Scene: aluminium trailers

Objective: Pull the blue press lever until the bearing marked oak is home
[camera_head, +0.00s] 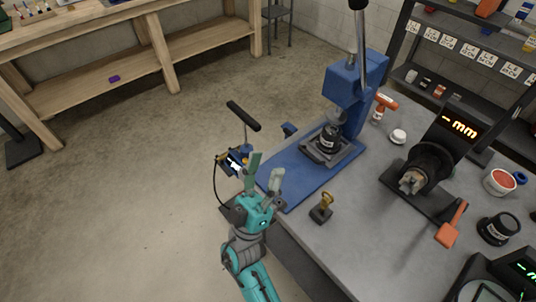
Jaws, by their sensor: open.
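The blue press (345,95) stands on a blue base plate on the grey bench, right of centre. Its lever (361,35) is a steel rod standing nearly upright from the press head, with a dark grip whose top is cut off by the picture edge. A dark round bearing (328,138) with a small white label sits on the press's grey block under the head. The label is too small to read, and how deep the bearing sits cannot be told. My gripper (265,165) is open and empty, at the left edge of the base plate, well below and left of the lever.
A dark chuck device with an orange display (430,160) and an orange-handled tool (450,225) occupy the right. Open floor lies left.

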